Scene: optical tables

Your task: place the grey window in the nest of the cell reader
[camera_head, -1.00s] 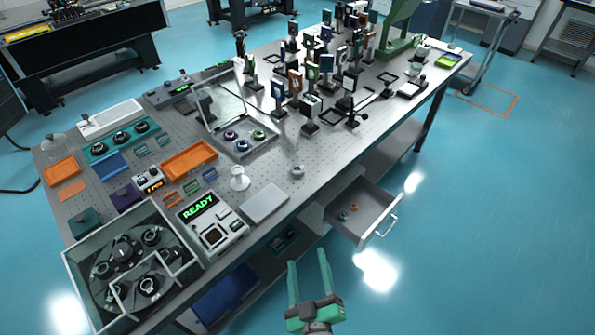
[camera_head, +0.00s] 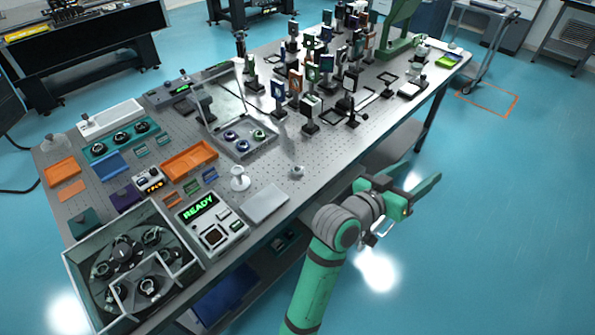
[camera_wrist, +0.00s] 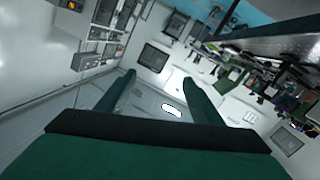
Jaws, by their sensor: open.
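The cell reader (camera_head: 213,222) is the pale box at the table's near edge with a lit green READY screen. Its nest looks to be the dark square recess (camera_head: 213,237) in its top, and I see nothing clearly seated there. I cannot pick out the grey window for certain; small round parts (camera_head: 244,135) lie in an open-lidded case, too small to tell. My gripper (camera_head: 424,181) is out past the table's near edge, to the right of the reader, open. In the wrist view its two green fingers (camera_wrist: 160,80) stand apart with nothing between them.
A pale flat plate (camera_head: 265,203) lies right of the reader, near a white stand (camera_head: 239,180) and a small grey knob-like part (camera_head: 297,172). A walled grey bin (camera_head: 75,262) is at left. Many upright optics (camera_head: 310,105) crowd the far half. My arm hides the drawer.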

